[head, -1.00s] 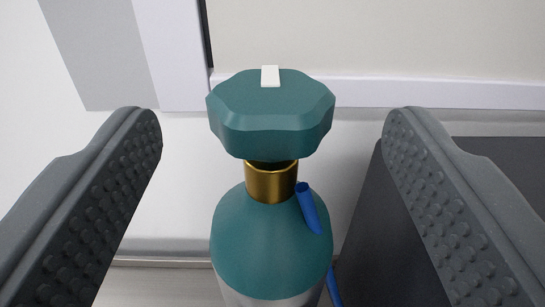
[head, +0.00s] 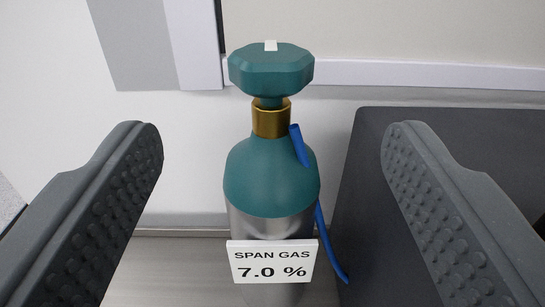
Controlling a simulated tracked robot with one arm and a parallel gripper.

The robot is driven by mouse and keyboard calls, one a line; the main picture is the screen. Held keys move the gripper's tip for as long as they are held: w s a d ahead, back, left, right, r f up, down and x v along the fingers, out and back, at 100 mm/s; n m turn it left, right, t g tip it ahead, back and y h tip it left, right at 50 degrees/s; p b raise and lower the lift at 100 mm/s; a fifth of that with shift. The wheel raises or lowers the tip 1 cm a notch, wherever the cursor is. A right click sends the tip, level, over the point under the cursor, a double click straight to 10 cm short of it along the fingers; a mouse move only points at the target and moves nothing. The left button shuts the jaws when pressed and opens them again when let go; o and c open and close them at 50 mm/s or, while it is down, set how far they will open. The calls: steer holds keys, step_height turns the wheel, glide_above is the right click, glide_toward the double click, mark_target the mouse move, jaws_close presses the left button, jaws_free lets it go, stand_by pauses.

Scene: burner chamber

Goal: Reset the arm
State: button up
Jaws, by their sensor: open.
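My gripper (head: 272,150) is open and empty, with one dark ridged finger at each side of the head view. Between the fingers in the picture, and farther off, stands an upright gas cylinder (head: 270,180) with a teal top and a silver body. A teal valve knob (head: 271,75) with a white mark on top sits above its brass neck (head: 271,118). The fingers look apart from the knob and the cylinder. A white label (head: 272,262) on the cylinder reads "SPAN GAS 7.0 %". The cylinder's base is hidden below the label and frame edge.
A blue hose (head: 323,235) runs from the neck down the cylinder's right side. A dark grey box-like block (head: 355,200) stands close at the right. A white wall (head: 180,140) is behind, with grey floor (head: 165,265) below. Open room shows left of the cylinder.

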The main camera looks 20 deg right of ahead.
steer(key=s+a+r+n+y, duration=0.1)
steer(key=s+a+r+y, duration=0.1)
steer(key=s+a+r, duration=0.75)
steer(key=s+a+r+n+y, duration=0.2)
steer(key=s+a+r, duration=0.35)
steer(key=r, duration=0.75)
steer(key=s+a+r+g+y, duration=0.1)
steer(key=s+a+r, duration=0.4)
steer(key=s, duration=0.3)
steer(key=shift+s+a+r+g, duration=0.2)
steer(key=shift+s+r+g, duration=0.15)
steer(key=shift+r+g, duration=0.05)
